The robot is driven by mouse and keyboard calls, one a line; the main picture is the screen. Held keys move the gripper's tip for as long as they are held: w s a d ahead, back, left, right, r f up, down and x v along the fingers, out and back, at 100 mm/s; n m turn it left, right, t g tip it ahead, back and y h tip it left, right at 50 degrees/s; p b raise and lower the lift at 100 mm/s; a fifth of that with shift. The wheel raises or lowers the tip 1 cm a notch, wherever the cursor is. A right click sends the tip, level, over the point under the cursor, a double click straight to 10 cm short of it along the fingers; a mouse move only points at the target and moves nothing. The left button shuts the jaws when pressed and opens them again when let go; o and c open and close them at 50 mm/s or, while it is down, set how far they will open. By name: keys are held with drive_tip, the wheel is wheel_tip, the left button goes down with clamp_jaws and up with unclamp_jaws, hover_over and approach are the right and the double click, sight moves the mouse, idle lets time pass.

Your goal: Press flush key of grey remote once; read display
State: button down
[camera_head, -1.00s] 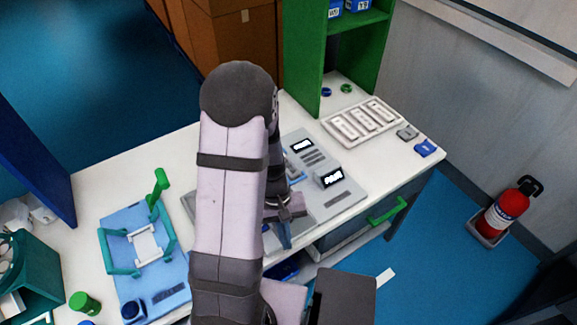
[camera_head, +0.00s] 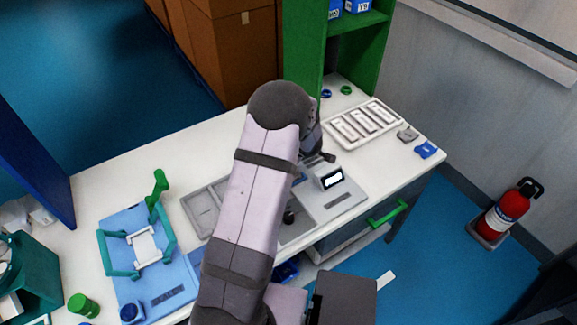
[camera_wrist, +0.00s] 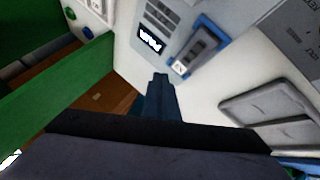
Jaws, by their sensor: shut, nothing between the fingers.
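In the wrist view a grey remote (camera_wrist: 203,50) sits in a blue holder on a light grey panel. A small lit display (camera_wrist: 150,39) with white text is beside it; the text is upside down and too blurred to read surely. My gripper (camera_wrist: 160,78) is shut and empty, its tips just below the display and left of the remote's lower end; I cannot tell whether they touch anything. In the head view my arm hides the gripper tips and most of the remote. A raised lit display (camera_head: 332,178) shows on the panel (camera_head: 345,200), its text small.
A white tray with several slots (camera_head: 392,110) lies at the right of the table. A grey compartment tray (camera_head: 200,212) and a blue fixture with teal handles (camera_head: 150,285) are at the left. A green shelf (camera_head: 302,50) rises behind.

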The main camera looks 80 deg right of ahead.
drive_tip(key=shift+w+d+r+n+t, duration=0.15)
drive_tip(key=shift+w+r+t, duration=0.15)
drive_tip(key=shift+w, duration=0.2)
drive_tip(key=shift+w+r+n+t, duration=0.15)
drive_tip(key=shift+w+r+t, duration=0.15)
drive_tip(key=shift+w, duration=0.2)
drive_tip(key=shift+f, duration=0.1)
wheel_tip(320, 180, down, 7)
drive_tip(key=b, duration=0.7)
drive_tip(key=shift+f+b, duration=0.7)
drive_tip(key=shift+f, duration=0.15)
drive_tip(key=shift+f, duration=0.15)
idle(0.8)
drive_tip(key=shift+f, duration=0.3)
